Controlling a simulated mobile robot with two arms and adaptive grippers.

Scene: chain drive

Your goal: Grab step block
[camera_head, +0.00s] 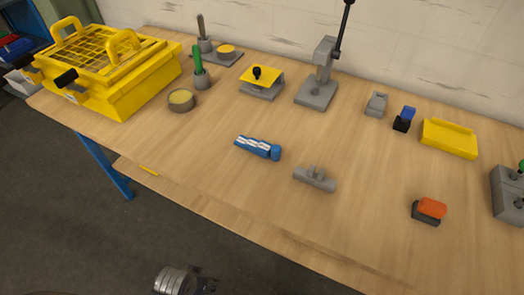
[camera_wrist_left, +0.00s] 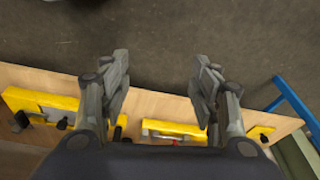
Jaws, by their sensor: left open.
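Two small grey blocks in the head view could be the step block, and I cannot tell which. One grey piece with a raised middle (camera_head: 314,179) lies near the front edge of the table. Another small grey block (camera_head: 376,104) stands further back, left of a blue and black piece. My left gripper (camera_wrist_left: 161,82) is open and empty in the left wrist view, its fingers apart above the floor and table edge. In the head view only part of it shows at the bottom edge, in front of the table and apart from both blocks. My right gripper is not in view.
The wooden table (camera_head: 215,135) also holds a blue and white handle piece (camera_head: 257,147), an orange and black block (camera_head: 430,210), a yellow tray (camera_head: 449,138), a grey press (camera_head: 318,88) and a large yellow basket box (camera_head: 125,85). The front middle has free room.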

